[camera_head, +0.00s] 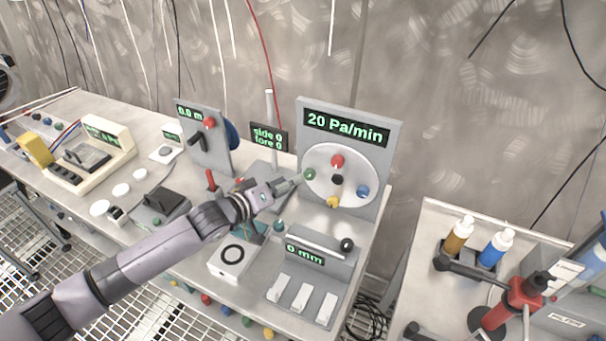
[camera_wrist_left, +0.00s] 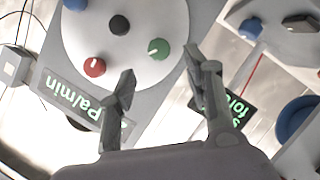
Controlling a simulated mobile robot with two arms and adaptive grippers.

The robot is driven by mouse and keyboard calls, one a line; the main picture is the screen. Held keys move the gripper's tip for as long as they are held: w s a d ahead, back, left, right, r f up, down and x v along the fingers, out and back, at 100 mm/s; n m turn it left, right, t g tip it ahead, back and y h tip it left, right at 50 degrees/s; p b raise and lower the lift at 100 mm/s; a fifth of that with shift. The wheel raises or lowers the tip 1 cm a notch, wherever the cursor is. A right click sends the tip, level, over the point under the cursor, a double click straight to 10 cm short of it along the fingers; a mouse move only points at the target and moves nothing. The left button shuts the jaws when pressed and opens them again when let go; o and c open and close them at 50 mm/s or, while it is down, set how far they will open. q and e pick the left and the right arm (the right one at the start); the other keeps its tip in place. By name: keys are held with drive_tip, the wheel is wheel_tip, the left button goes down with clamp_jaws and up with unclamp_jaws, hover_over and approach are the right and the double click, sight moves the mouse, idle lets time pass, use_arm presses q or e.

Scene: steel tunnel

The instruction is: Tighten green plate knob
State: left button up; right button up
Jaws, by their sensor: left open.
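The green knob (camera_head: 310,174) sits on the left side of a round white plate (camera_head: 349,160) on an upright grey panel reading "20 Pa/min". In the left wrist view the green knob (camera_wrist_left: 159,48) lies ahead of the gap between my fingertips, with a white pointer mark on it. My left gripper (camera_head: 292,184) reaches up from the lower left, its tips close to the knob. In the wrist view its fingers (camera_wrist_left: 160,76) are spread apart with nothing between them. Contact with the plate cannot be told. My right gripper does not show.
Red (camera_head: 337,160), black (camera_head: 337,179), blue (camera_head: 363,191) and yellow (camera_head: 333,202) knobs share the plate. A "side/fore" display (camera_head: 269,137) stands left of the panel. A "0 mm" device (camera_head: 318,255) stands in front, and a "0.0 m" panel (camera_head: 203,138) further left.

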sight(306, 175)
use_arm(q)
drive_tip(key=x, duration=0.6)
drive_tip(key=shift+d, duration=0.1)
drive_tip(key=shift+c, duration=0.6)
clamp_jaws()
